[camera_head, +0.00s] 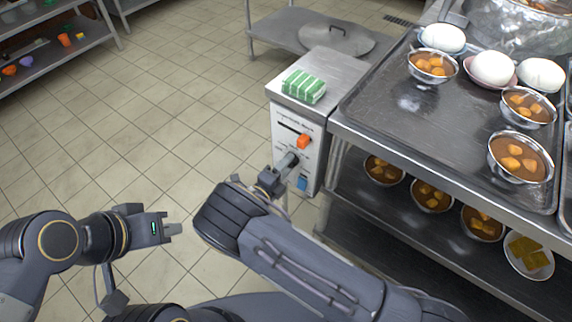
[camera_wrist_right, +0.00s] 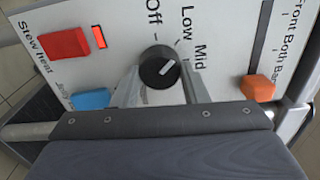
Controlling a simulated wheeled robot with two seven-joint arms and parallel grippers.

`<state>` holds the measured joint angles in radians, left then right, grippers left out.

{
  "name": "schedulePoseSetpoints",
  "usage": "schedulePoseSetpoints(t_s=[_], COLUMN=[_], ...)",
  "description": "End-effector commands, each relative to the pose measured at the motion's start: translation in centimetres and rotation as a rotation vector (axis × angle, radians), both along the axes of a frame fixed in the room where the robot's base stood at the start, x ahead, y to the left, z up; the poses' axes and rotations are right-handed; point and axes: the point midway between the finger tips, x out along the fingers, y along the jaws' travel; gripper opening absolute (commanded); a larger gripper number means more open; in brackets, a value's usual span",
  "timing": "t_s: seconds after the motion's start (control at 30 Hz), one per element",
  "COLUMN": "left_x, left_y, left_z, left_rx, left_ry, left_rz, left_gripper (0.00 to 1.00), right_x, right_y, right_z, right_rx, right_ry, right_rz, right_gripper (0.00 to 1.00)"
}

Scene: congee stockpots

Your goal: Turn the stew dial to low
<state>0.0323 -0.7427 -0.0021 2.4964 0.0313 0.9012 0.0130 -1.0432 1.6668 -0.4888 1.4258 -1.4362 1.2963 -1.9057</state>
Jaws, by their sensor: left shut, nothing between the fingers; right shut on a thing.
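The stew dial (camera_wrist_right: 160,68) is a round black knob with a white pointer line on the control panel (camera_wrist_right: 215,45). The pointer is slanted up and right, towards the side with the Low and Mid labels; which mark it meets exactly is hard to tell. "Off" is printed above the knob. My right gripper (camera_wrist_right: 163,86) is shut on the dial, one finger on each side. My left gripper (camera_head: 170,229) is shut and empty, away from the box.
A red "Stew heat" switch (camera_wrist_right: 64,43) sits beside a lit red lamp (camera_wrist_right: 99,36). A blue button (camera_wrist_right: 90,99) and an orange slider knob (camera_wrist_right: 258,88) flank the dial. Green striped cloth (camera_head: 304,86) lies on the box. The tray (camera_head: 385,110) with bowls stands right; floor left is clear.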

Motion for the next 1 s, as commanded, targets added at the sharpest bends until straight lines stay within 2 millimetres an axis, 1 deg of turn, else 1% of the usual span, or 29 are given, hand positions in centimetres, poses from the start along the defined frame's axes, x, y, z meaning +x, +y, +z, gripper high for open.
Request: schedulePoseSetpoints(t_s=[0.23,0.63,0.67,0.8,1.0], left_x=[0.00,0.00,0.00,0.00,0.00], left_y=[0.00,0.00,0.00,0.00,0.00], left_z=[0.17,0.17,0.17,0.17,0.18], left_rx=[0.000,0.000,0.000,0.000,0.000], left_ry=[0.000,0.000,0.000,0.000,0.000], left_rz=[0.000,0.000,0.000,0.000,0.000], left_gripper=[0.00,0.00,0.00,0.00,0.00], right_x=[-0.08,-0.09,-0.09,-0.07,-0.02], right_y=[0.04,0.05,0.05,0.03,0.02], right_z=[-0.13,-0.15,-0.15,-0.11,-0.05], right_rx=[-0.035,-0.039,-0.039,-0.039,-0.038], right_ry=[0.030,0.033,0.033,0.032,0.030], right_rz=[0.000,0.000,0.000,0.000,0.000], right_gripper=[0.17,0.17,0.42,0.61,0.62])
